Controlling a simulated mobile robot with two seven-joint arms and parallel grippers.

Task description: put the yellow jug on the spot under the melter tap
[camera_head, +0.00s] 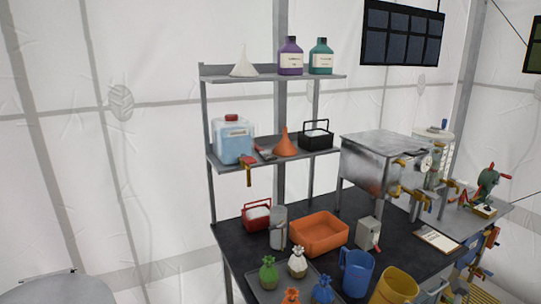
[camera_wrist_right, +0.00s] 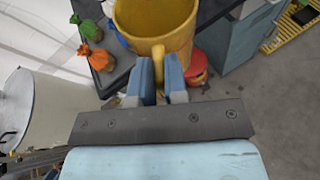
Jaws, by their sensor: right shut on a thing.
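The yellow jug (camera_head: 397,288) is at the bottom edge of the head view, partly cut off, right of a blue jug (camera_head: 356,272). In the right wrist view the yellow jug (camera_wrist_right: 165,22) fills the top middle, seen partly from above. My right gripper (camera_wrist_right: 159,68) is shut on its near side, with yellow showing between the two fingers. A grey metal box with brass taps (camera_head: 375,160), which looks like the melter, stands on legs at the back right of the bench. I cannot make out the spot under its tap. My left gripper is in neither view.
The dark bench (camera_head: 240,237) holds an orange tray (camera_head: 319,234), a grey switch box (camera_head: 368,234), a white sheet (camera_head: 438,240) and several tied bags. A shelf rack (camera_head: 207,100) stands behind. A red round thing (camera_wrist_right: 195,68) is close beside the jug in the wrist view.

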